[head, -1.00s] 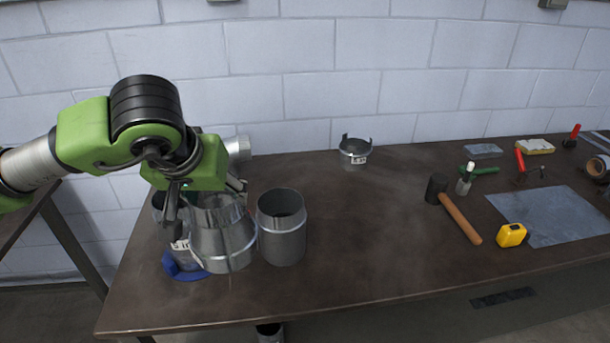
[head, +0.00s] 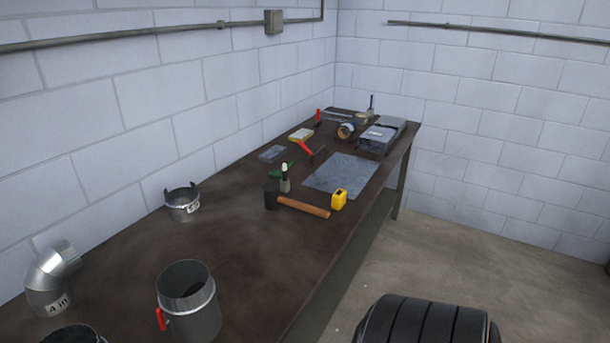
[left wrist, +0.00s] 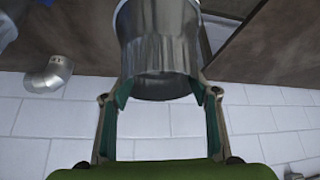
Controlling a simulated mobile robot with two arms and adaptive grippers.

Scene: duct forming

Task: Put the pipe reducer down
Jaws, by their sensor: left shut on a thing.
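The metal pipe reducer (left wrist: 158,45) shows in the left wrist view, between the two fingers of my left gripper (left wrist: 160,92). The gripper is shut on it. The wrist view does not make clear whether the reducer touches the table. My left gripper is outside the head view. A dark round rim (head: 75,335) is cut off at the bottom left there; I cannot tell what it belongs to. My right gripper is in neither view.
On the table (head: 120,250) stand a metal cylinder (head: 190,310) with a red handle, a pipe elbow (head: 48,285) and a metal collar (head: 182,204). A mallet (head: 300,207), tape measure (head: 339,199) and sheet (head: 340,174) lie farther back. The table between collar and cylinder is clear.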

